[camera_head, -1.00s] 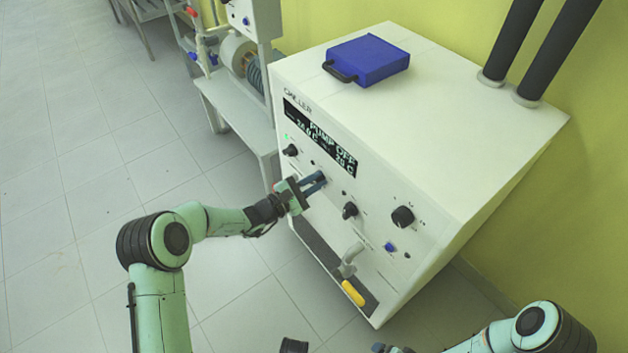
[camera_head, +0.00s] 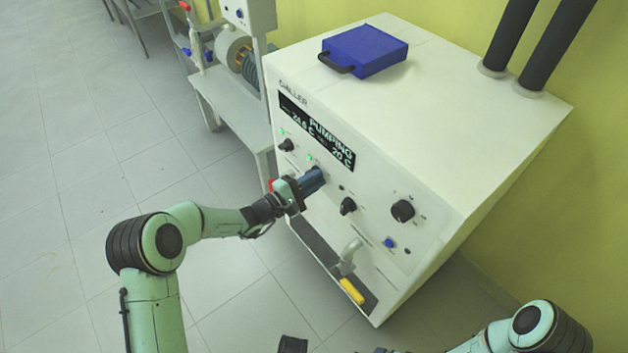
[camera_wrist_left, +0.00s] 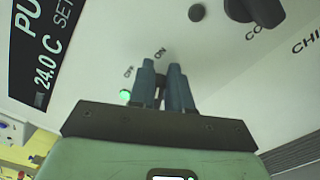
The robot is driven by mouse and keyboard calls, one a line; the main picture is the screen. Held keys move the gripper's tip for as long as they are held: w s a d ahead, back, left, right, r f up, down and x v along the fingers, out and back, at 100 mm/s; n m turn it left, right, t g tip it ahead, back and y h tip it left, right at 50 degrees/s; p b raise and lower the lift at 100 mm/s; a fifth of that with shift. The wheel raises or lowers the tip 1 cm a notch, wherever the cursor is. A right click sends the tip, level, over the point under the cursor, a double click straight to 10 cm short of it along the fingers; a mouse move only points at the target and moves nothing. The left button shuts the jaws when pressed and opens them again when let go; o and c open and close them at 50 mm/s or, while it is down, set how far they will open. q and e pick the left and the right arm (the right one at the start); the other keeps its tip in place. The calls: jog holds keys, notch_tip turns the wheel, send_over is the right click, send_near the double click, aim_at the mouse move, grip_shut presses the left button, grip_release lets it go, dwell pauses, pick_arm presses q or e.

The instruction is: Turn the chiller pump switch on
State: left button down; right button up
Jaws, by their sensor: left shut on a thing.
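The chiller (camera_head: 400,85) is a large white box with a control panel on its front. Its dark display (camera_head: 316,132) reads "PUMPING". My left gripper (camera_head: 314,180) is at the panel below the display, its blue fingers shut on the pump switch. The fingers hide most of the switch; in the left wrist view a dark sliver of the pump switch (camera_wrist_left: 161,92) shows between them, under an "ON" mark. A green lamp (camera_wrist_left: 125,95) glows beside the fingers.
Other black knobs are on the panel: one at the left (camera_head: 286,145), one right of my gripper (camera_head: 348,206), and a large one (camera_head: 403,211). A blue button (camera_head: 389,243) and a yellow-handled valve (camera_head: 352,291) sit lower. A blue case (camera_head: 365,50) lies on top.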

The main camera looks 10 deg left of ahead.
pick_arm(q)
jog(key=shift+w+a+f+y, duration=0.1)
jog(key=shift+a+f+y, duration=0.25)
jog(key=shift+a, duration=0.25)
jog(key=c, duration=1.2)
grip_release()
jog(key=shift+c, duration=0.2)
jog(key=shift+o, duration=0.9)
jog(key=shift+w+f, duration=0.1)
jog(key=shift+w, duration=0.05)
jog(key=shift+d, duration=0.1)
pick_arm(e)
jog(key=shift+w, duration=0.15)
pick_arm(q)
jog(key=p+v, duration=0.2)
jog(key=v, duration=1.1)
pick_arm(e)
jog(key=r, duration=0.1)
jog(key=a+r, duration=0.1)
jog(key=r, duration=0.1)
jog(key=shift+w+a+r, duration=0.15)
jog(key=shift+w+r, duration=0.15)
jog(key=shift+w, duration=0.05)
